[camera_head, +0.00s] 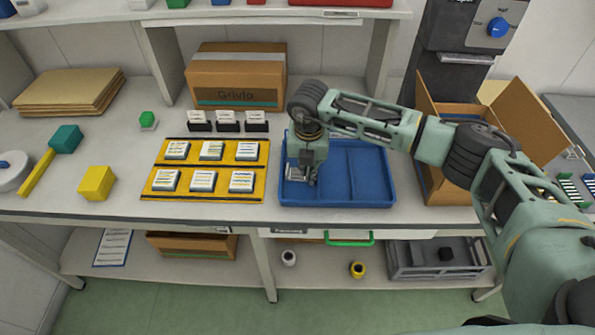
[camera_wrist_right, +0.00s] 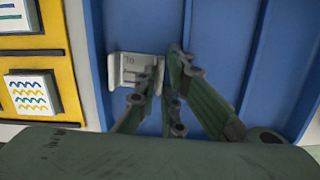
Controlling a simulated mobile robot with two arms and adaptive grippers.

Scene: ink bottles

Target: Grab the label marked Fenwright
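The right gripper (camera_head: 306,178) points down over the left compartment of the blue tray (camera_head: 375,201). Several white label stacks (camera_head: 203,181) lie in two rows on yellow mats (camera_head: 258,190) left of the tray. Their writing is too small to read, and I cannot make out Fenwright. The left gripper is not in view.
Three small cards in black stands (camera_head: 228,127) stand behind the mats, before a cardboard box (camera_head: 235,72). An open carton (camera_head: 450,185) stands right of the tray. The tray's right compartment looks empty.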

